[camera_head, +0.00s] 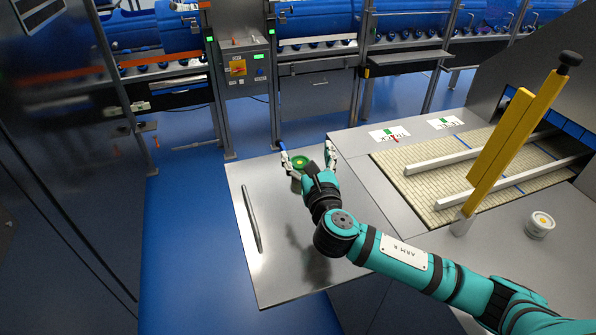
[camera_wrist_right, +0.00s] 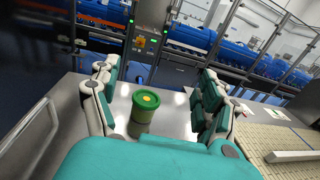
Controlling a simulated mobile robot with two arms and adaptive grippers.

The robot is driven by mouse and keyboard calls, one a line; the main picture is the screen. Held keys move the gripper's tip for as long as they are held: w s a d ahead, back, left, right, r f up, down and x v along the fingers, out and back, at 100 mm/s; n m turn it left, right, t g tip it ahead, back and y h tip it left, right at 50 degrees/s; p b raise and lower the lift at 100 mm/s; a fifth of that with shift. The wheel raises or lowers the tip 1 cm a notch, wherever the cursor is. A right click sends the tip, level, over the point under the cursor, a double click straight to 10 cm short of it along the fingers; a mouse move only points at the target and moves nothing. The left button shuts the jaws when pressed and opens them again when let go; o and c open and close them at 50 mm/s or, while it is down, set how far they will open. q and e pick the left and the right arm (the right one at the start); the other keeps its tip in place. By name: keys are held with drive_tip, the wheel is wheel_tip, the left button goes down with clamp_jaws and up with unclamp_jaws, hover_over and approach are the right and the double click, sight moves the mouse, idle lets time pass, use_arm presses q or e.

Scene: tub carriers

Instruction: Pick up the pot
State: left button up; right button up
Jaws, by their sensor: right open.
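The pot is a small green tub with a green lid and a yellow dot. It shows between the open fingers of my right gripper in the right wrist view (camera_wrist_right: 145,105) and, partly hidden by the gripper, in the head view (camera_head: 300,162). It stands upright on a grey metal table (camera_head: 245,262). My right gripper (camera_head: 307,148) is open, with one finger on each side of the pot. In the wrist view there is a gap between the pot and the fingers (camera_wrist_right: 157,100). My left gripper is not in view.
A metal bar handle (camera_head: 252,216) lies along the table's left side. On the right are a beige slatted belt (camera_head: 440,172) with white rails, a yellow post (camera_head: 510,140) and a white pot (camera_head: 540,224). Blue conveyor machines (camera_head: 320,20) stand behind.

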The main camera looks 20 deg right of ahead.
approach(300, 162)
drive_tip(key=w, duration=0.3)
drive_tip(key=shift+d, duration=0.15)
drive_tip(key=shift+w+f, duration=0.1)
drive_tip(key=shift+w, duration=0.45)
drive_tip(key=w, duration=0.4)
drive_tip(key=shift+w+d, duration=0.2)
drive_tip(key=shift+w, duration=0.7)
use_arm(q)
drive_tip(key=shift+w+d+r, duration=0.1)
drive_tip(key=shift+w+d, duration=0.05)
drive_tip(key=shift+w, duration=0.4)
use_arm(e)
drive_tip(key=shift+d, duration=0.1)
drive_tip(key=c, duration=1.3)
